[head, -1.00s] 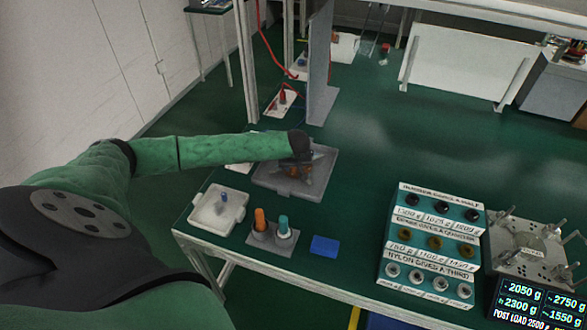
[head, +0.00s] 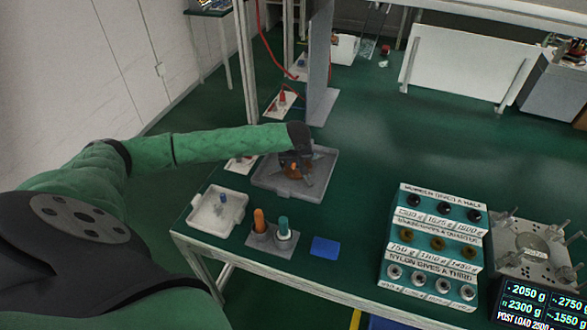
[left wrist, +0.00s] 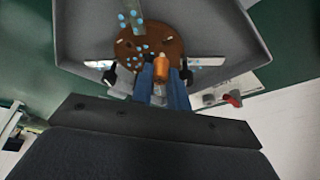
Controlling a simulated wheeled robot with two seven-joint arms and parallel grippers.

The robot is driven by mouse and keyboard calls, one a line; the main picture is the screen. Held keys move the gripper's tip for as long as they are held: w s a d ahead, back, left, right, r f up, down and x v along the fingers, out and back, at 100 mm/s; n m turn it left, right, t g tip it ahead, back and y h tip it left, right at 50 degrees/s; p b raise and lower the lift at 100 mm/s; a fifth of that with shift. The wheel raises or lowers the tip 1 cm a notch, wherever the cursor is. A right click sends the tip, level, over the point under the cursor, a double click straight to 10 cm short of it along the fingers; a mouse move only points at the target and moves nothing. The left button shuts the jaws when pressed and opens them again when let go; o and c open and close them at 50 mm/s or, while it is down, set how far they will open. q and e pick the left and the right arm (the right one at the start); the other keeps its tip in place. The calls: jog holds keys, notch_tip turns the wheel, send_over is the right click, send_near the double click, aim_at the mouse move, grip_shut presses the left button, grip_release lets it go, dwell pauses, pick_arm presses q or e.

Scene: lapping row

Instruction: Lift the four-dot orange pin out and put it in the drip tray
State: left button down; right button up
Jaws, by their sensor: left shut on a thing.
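My left gripper (head: 292,168) is over the grey tray (head: 318,192) in the head view, pointing down. In the left wrist view its fingers (left wrist: 160,80) are shut on an orange pin (left wrist: 160,67). The pin is in front of a brown disc (left wrist: 170,48) that carries several light blue dots. The pin's own dots cannot be made out, nor whether its lower end is clear of the disc. A white tray (head: 207,226), with a small blue-topped piece in it, stands left of the grey tray. My right gripper is not in view.
Orange (head: 259,221) and teal (head: 283,226) bottles stand in a grey holder in front. A blue block (head: 325,247) lies beside them. A labelled stepped rack (head: 433,240) and a metal fixture (head: 530,245) are at right. The green table is clear between block and rack.

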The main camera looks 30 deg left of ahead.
pick_arm(q)
jog(key=w+d+r+b, duration=0.2)
jog(key=d+r+b, duration=0.2)
jog(key=d+r, duration=0.4)
jog(key=shift+w+d, duration=0.35)
jog(key=shift+d, duration=1.35)
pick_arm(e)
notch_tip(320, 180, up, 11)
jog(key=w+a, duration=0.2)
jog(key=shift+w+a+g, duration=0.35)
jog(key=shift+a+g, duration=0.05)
